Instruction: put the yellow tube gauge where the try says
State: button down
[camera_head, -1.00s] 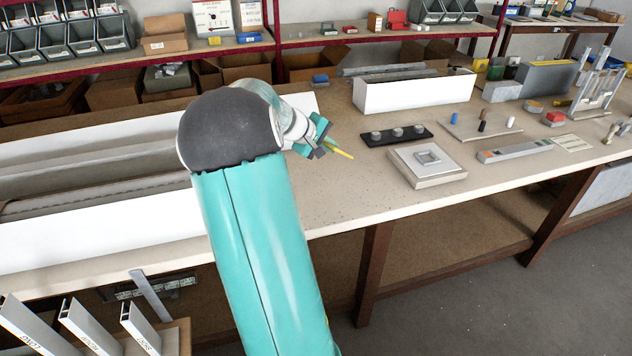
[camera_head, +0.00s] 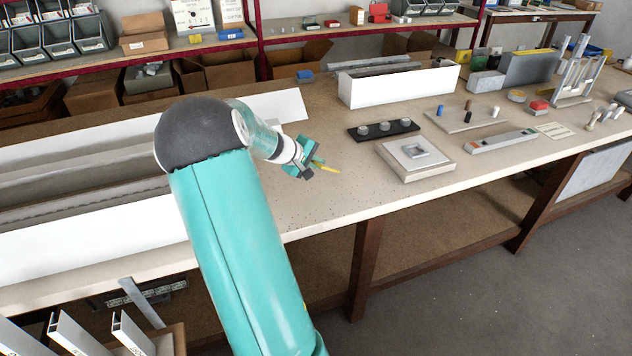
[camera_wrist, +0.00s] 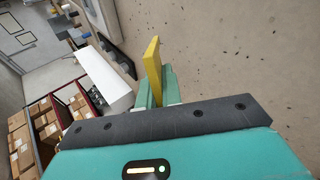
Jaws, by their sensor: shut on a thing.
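My gripper (camera_head: 312,166) is shut on the yellow tube gauge (camera_head: 328,168), above the bench and left of the fixtures. In the wrist view the gauge (camera_wrist: 153,65) is a flat yellow strip sticking out past the green fingers (camera_wrist: 155,92); its inner end is hidden between them. A black strip with three grey round pieces (camera_head: 384,130) lies right of my gripper. A pale square block with a raised, recessed centre (camera_head: 414,160) sits in front of that strip. A board with several small pegs (camera_head: 462,121) lies further right. Nothing touches the gauge's free end.
A long white box (camera_head: 395,87) with profiles stands behind the black strip. A long grey-white piece (camera_head: 500,142) and a pale card (camera_head: 555,131) lie to the right. A white channel (camera_head: 100,225) fills the left bench. The bench around my gripper is clear.

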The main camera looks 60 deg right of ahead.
jog(key=shift+w+f, duration=0.15)
jog(key=shift+f, duration=0.7)
jog(key=c, duration=1.7)
grip_release()
jog(key=shift+c, duration=0.2)
jog(key=v, duration=0.8)
jog(key=shift+a, duration=0.1)
